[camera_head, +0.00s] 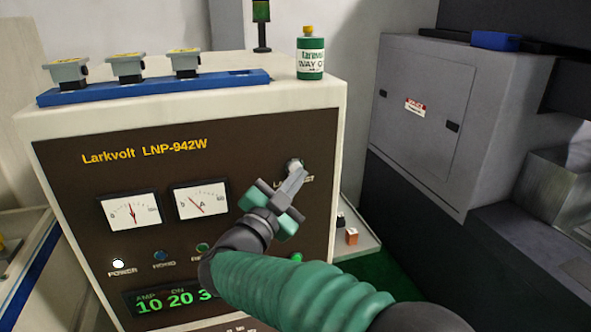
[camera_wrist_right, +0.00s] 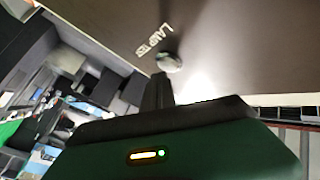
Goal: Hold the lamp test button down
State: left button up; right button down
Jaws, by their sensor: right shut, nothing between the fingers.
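The lamp test button (camera_head: 294,164) is a small pale round knob at the upper right of the dark Larkvolt panel (camera_head: 110,180). My right gripper (camera_head: 299,174) is shut and empty, with its fingertips at the button and partly covering it and its label. In the right wrist view the button (camera_wrist_right: 169,62) shows just beyond the shut fingers (camera_wrist_right: 160,88), beside the "LAMP TEST" lettering. The fingertips look at or very close to the button; I cannot tell whether it is pressed in. My left gripper is not in view.
Two dial meters (camera_head: 130,211), a white power lamp (camera_head: 118,264) and a green digital display (camera_head: 170,300) are on the panel. A green bottle (camera_head: 311,58) and a blue rail (camera_head: 150,88) with several grey blocks stand on top. A grey cabinet (camera_head: 430,110) stands at right.

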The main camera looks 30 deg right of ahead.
jog(key=shift+w, duration=0.45)
dwell(0.8)
jog(key=shift+s, duration=0.1)
dwell(1.5)
jog(key=shift+s+b, duration=0.3)
jog(key=shift+s, duration=0.4)
jog(key=shift+s, duration=0.1)
jog(key=s, duration=0.2)
jog(key=s+a+b, duration=0.1)
jog(key=s, duration=0.1)
jog(key=shift+s+a, duration=0.15)
jog(key=shift+s, duration=0.25)
